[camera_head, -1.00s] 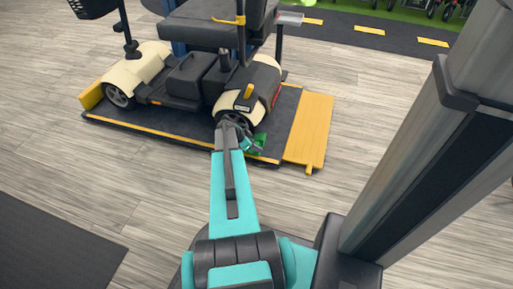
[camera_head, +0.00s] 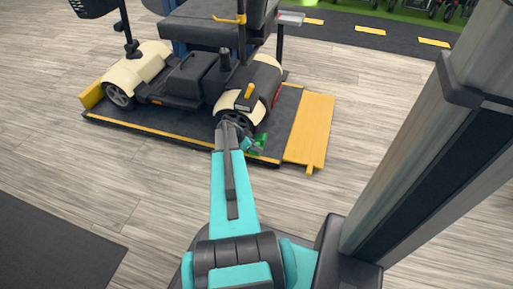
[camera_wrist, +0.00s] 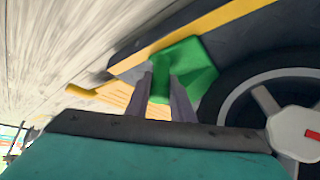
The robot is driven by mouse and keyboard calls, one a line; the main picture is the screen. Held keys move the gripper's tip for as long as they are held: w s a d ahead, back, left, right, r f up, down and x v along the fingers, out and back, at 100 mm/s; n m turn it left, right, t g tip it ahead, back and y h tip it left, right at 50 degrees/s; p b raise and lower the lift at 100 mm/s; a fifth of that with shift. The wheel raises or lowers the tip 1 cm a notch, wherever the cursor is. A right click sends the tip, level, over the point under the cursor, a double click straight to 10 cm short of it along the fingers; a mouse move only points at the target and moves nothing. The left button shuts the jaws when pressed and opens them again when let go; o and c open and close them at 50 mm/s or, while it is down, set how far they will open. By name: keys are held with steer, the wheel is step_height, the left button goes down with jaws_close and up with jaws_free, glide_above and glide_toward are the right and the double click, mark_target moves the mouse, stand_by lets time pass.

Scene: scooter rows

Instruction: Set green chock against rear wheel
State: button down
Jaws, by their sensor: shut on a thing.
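The green chock (camera_wrist: 190,65) is between the grey fingers of my gripper (camera_wrist: 160,85) in the wrist view. My gripper is shut on it. The chock lies close beside the rear wheel (camera_wrist: 265,100) in that view; I cannot tell whether they touch. In the head view the chock (camera_head: 260,142) shows as a small green patch at the end of my gripper (camera_head: 252,146), over the platform's near edge. The rear wheel (camera_head: 236,113) of the cream and black scooter (camera_head: 263,80) is just left of and behind it, partly hidden by my arm.
The scooter stands on a dark platform (camera_head: 170,128) with a yellow edge stripe. A yellow ramp (camera_head: 312,130) is at its right end and a yellow block (camera_head: 91,95) at its left end. A dark mat (camera_head: 50,245) lies at lower left.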

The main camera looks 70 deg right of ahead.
steer(key=shift+w+a+b, duration=0.1)
steer(key=shift+w+b, duration=0.55)
steer(key=shift+w, duration=0.35)
stand_by(2.2)
steer(key=c, duration=1.5)
jaws_free()
steer(key=shift+o, duration=0.2)
steer(key=p+v, duration=0.5)
steer(key=v, duration=0.8)
steer(key=shift+w+a+r, duration=0.15)
steer(key=shift+a+r, duration=0.1)
steer(key=shift+r, duration=0.05)
